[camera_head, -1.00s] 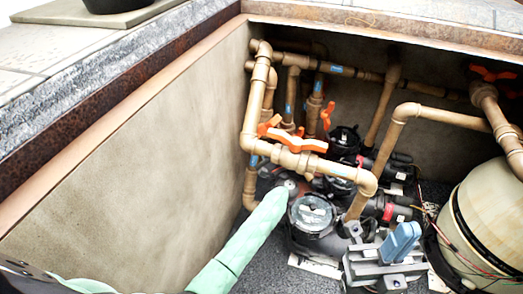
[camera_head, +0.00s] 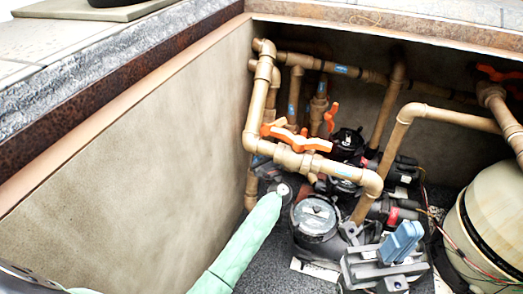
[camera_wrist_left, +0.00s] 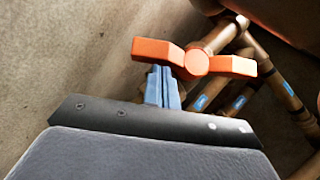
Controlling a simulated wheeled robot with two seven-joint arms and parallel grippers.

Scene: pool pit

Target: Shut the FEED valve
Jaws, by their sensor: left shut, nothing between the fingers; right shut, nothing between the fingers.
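Orange valve handles sit on tan pipes: one on the front pipe (camera_head: 303,142), one just behind it at the left (camera_head: 272,128), and an upright one (camera_head: 331,117) further back. No FEED label is readable, so I cannot tell which is the FEED valve. In the left wrist view an orange handle (camera_wrist_left: 195,60) is close ahead. My left gripper (camera_wrist_left: 163,84) is shut and empty, its blue fingertips at the handle's longer left arm; contact is unclear. My right gripper (camera_head: 404,240) is shut and empty, right of the pump lid.
A pump with a round clear lid (camera_head: 316,215) stands below the front pipe. A beige tank (camera_head: 490,225) is at the right, with thin wires beside it. A bare pit wall (camera_head: 130,160) runs along the left. Another orange handle (camera_head: 497,73) is at the upper right.

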